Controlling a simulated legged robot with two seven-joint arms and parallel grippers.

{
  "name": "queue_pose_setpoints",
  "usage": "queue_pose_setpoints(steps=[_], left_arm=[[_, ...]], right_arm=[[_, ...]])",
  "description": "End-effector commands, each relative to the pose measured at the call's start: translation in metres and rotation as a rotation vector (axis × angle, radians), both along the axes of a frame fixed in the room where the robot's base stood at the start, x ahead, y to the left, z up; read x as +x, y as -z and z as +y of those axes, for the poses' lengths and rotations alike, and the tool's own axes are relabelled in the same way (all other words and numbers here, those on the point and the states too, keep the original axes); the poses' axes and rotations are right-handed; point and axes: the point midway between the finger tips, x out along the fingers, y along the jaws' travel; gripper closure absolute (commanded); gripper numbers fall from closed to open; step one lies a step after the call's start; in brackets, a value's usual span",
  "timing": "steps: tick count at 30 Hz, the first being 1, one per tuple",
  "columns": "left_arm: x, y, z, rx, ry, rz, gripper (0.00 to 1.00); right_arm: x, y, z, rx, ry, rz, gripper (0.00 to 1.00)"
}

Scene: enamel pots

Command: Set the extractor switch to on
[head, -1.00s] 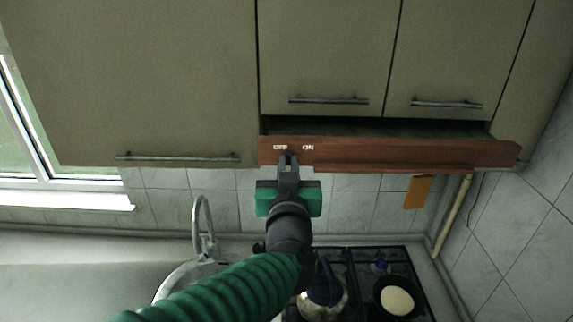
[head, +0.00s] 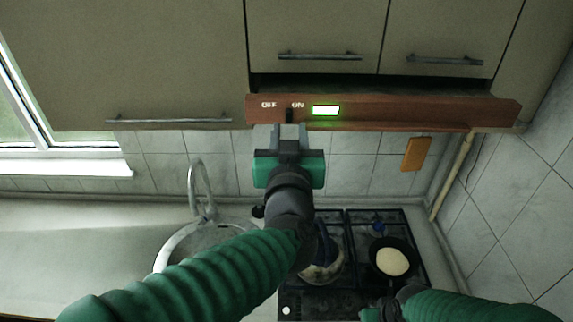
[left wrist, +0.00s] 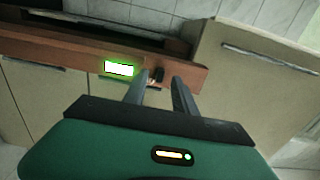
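The extractor's wooden front panel (head: 400,112) carries the labels OFF and ON. Its small dark switch (head: 289,115) sits beneath ON, and a light (head: 325,110) to its right glows green. In the left wrist view the dark switch (left wrist: 158,75) and the glowing light (left wrist: 118,68) also show. My left gripper (head: 289,130) is just below the switch, its fingers apart with nothing between them; the wrist view shows the open fingers (left wrist: 160,90) too. My right gripper (head: 384,308) is low over the stove's front; its fingers cannot be made out.
Cabinets (head: 180,60) hang above and beside the panel. Below are a gas stove (head: 350,225) with a kettle (head: 322,262) and a pan (head: 391,258), and a sink (head: 175,245) with a tap (head: 196,180). An orange board (head: 415,154) hangs on the tiles.

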Motion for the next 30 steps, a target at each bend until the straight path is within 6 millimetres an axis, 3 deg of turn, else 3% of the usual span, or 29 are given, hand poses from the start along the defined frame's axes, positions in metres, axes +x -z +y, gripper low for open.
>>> queue_pose_setpoints(steps=[1,9,11,12,17,30], left_arm=[[-0.016,0.003,0.0,-0.005,0.004,-0.004,0.67],[-0.097,0.003,0.006,-0.007,0.003,-0.004,0.67],[-0.111,-0.003,0.006,-0.003,0.003,0.001,0.67],[-0.114,-0.01,0.005,0.0,0.002,0.008,0.67],[-0.127,-0.005,0.004,0.0,0.002,0.007,0.67],[-0.133,0.001,0.006,-0.003,0.001,0.001,0.67]], right_arm=[[0.0,0.01,0.0,0.0,0.0,0.0,0.67],[0.0,0.029,0.0,0.0,0.0,0.0,0.67],[-0.001,0.022,0.0,0.0,0.0,0.002,0.67],[-0.001,0.0,0.0,0.0,0.0,0.002,0.67],[0.0,-0.023,0.0,0.0,0.0,-0.001,0.67],[0.0,-0.025,0.0,0.0,0.0,0.001,0.67]])
